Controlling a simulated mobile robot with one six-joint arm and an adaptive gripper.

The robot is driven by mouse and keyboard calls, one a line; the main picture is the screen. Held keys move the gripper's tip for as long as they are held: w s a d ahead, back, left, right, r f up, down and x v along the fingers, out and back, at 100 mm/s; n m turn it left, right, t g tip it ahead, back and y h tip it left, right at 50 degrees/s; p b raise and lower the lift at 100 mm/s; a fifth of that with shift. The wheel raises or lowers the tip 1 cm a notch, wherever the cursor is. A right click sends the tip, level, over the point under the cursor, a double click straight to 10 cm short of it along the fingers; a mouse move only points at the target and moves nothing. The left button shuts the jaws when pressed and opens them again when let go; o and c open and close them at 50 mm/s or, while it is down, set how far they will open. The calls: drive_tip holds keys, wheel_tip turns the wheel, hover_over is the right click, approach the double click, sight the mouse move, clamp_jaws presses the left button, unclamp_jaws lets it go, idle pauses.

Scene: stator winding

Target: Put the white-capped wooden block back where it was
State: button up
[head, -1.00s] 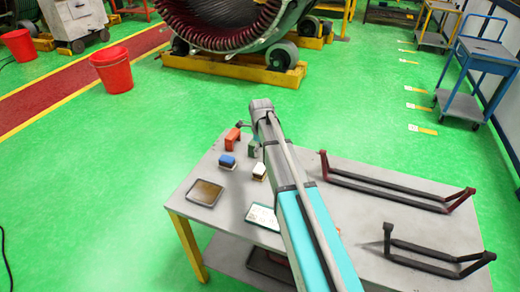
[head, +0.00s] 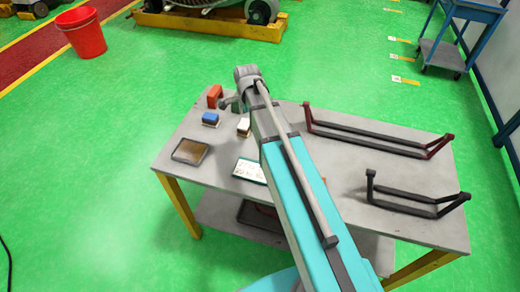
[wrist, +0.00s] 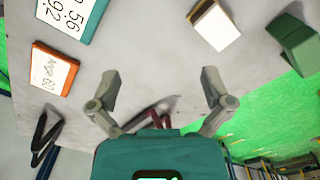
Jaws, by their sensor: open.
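The white-capped wooden block (head: 243,126) sits on the grey table, left of my arm in the head view. In the wrist view the block (wrist: 216,28) lies ahead and to the right of my fingers, white face showing with a brown wooden side. My gripper (wrist: 160,84) is open, with nothing between its fingertips, and is apart from the block. In the head view my gripper is small and partly hidden by my arm.
Near the white-capped block are a blue-capped block (head: 210,119), a green block (wrist: 294,45) and an orange-red object (head: 214,96). A brown tray (head: 189,151) and a white card (head: 250,170) lie nearer. Dark bracket frames (head: 375,137) occupy the table's right side.

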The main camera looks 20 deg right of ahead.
drive_tip(key=s+n, duration=1.6)
drive_tip(key=shift+a, duration=0.1)
